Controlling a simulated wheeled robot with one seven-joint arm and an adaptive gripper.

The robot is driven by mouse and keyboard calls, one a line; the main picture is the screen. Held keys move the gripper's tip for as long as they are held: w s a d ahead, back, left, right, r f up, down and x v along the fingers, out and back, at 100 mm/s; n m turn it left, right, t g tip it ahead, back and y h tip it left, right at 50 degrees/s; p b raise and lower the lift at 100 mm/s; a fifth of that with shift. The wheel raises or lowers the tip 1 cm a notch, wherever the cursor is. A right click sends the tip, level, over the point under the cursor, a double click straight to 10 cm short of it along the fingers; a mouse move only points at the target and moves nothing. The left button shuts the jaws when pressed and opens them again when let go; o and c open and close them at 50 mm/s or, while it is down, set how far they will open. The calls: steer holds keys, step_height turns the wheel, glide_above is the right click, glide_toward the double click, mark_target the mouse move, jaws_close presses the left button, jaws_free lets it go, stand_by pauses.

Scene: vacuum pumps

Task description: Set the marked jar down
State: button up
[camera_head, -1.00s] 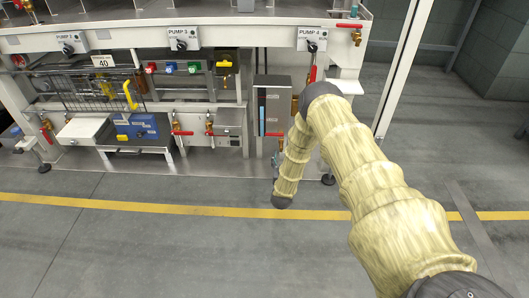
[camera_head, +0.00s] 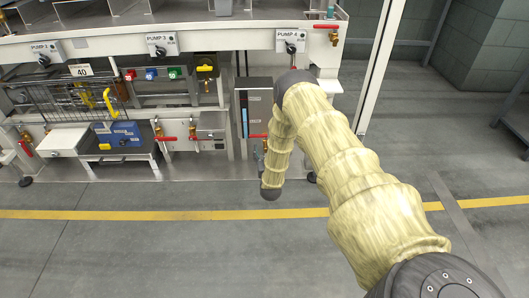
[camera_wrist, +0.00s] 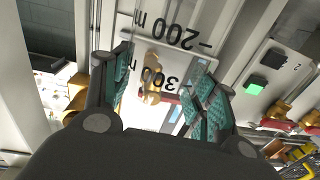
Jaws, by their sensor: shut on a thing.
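A clear jar (camera_wrist: 180,45) with black volume marks, 200 and 300, shows in the wrist view. The marks read upside down in the picture. My gripper (camera_wrist: 160,85) is shut on the jar, with teal finger pads on its left and right sides. Things behind it show through the clear wall. The jar's base and the surface under it cannot be made out. In the head view my gripper and the jar are hidden; only my sleeved arm shows, reaching toward the bench.
A white bench frame (camera_head: 215,42) with pump switches crosses the back. Below are a wire basket (camera_head: 65,97), a blue box (camera_head: 119,134) and a grey unit (camera_head: 257,105). Red-handled valves line the frame. The floor (camera_head: 150,255) in front is clear, with a yellow line (camera_head: 110,215).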

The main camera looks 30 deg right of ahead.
steer(key=shift+d+f+b, duration=0.2)
steer(key=shift+f+b, duration=0.1)
steer(key=shift+f, duration=0.3)
step_height(320, 180, down, 4)
steer(key=b, duration=0.3)
steer(key=shift+w+r, duration=0.1)
steer(key=shift+r, duration=0.05)
steer(key=shift+f, duration=0.2)
steer(key=shift+s+f, duration=0.25)
steer(key=shift+f, duration=0.25)
steer(key=shift+f+b, duration=0.2)
steer(key=shift+b, duration=0.15)
steer(key=o, duration=1.4)
